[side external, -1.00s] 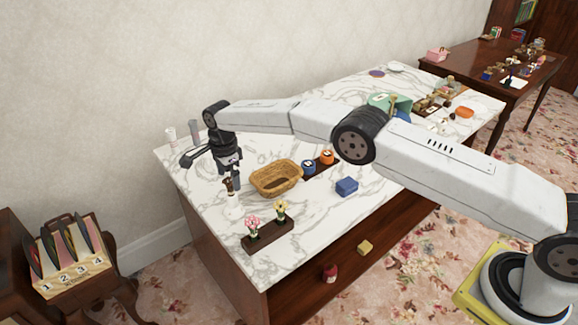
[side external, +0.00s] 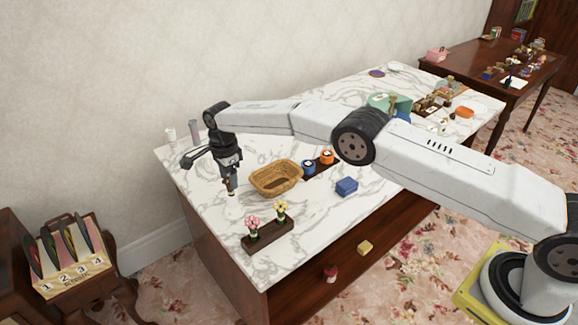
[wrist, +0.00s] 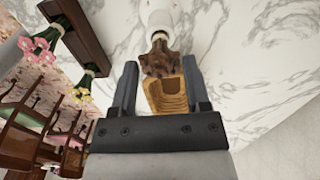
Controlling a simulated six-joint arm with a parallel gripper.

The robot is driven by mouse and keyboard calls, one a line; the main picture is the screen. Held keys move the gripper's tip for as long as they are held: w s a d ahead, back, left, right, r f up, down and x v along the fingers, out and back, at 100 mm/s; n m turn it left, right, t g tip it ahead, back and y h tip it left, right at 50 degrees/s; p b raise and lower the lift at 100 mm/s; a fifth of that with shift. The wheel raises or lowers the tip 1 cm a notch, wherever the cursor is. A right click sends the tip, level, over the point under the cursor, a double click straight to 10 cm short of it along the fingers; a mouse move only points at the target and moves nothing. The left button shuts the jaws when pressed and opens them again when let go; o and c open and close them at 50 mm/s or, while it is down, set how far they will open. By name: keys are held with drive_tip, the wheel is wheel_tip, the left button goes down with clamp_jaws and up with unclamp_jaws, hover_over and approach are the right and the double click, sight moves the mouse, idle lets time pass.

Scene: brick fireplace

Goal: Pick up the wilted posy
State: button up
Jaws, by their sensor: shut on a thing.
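The wilted posy (wrist: 160,62) is a brown, drooping bunch between my two fingers in the wrist view, with a pale stem wrap at its top end there. My gripper (wrist: 159,72) is shut on it, one finger on each side. In the side view my gripper (side external: 231,190) points down at the left part of the marble table, left of the wicker basket, and mostly hides the posy. I cannot tell whether the posy touches the tabletop.
The wicker basket (side external: 276,179) stands close to the right of my gripper. A dark wooden rack (side external: 267,238) in front holds a pink posy (side external: 253,228) and a yellow posy (side external: 280,211). A blue block (side external: 346,187) lies farther right. Tall cups (side external: 195,131) stand behind.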

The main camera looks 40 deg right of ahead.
drive_tip(key=shift+r, duration=0.1)
wheel_tip(320, 180, up, 10)
drive_tip(key=shift+f, duration=0.1)
idle(0.6)
